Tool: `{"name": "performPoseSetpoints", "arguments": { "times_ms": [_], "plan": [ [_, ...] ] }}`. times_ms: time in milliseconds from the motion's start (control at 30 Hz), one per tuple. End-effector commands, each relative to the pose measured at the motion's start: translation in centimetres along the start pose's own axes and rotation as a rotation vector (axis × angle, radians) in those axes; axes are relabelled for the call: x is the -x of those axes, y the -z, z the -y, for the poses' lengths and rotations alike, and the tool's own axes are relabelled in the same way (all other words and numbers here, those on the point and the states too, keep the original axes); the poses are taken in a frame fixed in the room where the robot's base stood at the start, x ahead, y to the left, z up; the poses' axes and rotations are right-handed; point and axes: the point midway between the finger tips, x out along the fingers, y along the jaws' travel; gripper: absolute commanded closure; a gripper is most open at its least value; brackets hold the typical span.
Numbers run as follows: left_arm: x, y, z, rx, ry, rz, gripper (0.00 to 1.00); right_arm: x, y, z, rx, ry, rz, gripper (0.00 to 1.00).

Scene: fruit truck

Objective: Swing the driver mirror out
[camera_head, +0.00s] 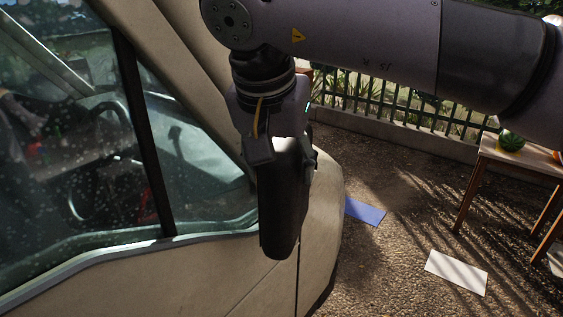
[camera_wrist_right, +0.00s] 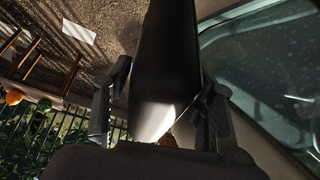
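The driver mirror (camera_head: 283,205) is a dark upright housing beside the front corner of the cab's side window. It also shows in the right wrist view (camera_wrist_right: 168,50), running between the fingers. My right gripper (camera_head: 285,158) is at the mirror's upper part, with one finger on each side of it. In the right wrist view, my right gripper (camera_wrist_right: 165,95) is spread around the mirror. A narrow gap shows by the left finger, while the right finger is close against the housing; contact is unclear. The mirror's mount is hidden. My left gripper is not in view.
The beige truck body (camera_head: 225,275) and side window (camera_head: 70,150) fill the left. A blue sheet (camera_head: 365,211) and a white sheet (camera_head: 457,273) lie on the gravel. A wooden table (camera_head: 537,158) with a watermelon (camera_head: 511,141) stands right, before a fence (camera_head: 400,108).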

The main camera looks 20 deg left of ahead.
Motion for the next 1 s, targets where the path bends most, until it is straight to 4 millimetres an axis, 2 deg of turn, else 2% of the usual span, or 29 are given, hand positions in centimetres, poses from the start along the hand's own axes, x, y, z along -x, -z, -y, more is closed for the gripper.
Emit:
{"name": "performPoseSetpoints", "arguments": {
  "times_ms": [67, 700, 1000],
  "plan": [
    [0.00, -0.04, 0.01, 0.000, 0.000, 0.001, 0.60, 0.02, 0.01, 0.00, 0.000, 0.000, 0.000, 0.56],
    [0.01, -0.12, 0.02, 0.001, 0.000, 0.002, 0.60, 0.04, 0.01, 0.00, 0.000, 0.000, 0.000, 0.99],
    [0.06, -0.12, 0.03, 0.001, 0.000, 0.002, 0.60, 0.05, 0.03, -0.12, 0.007, 0.003, 0.000, 1.00]
  ]
}}
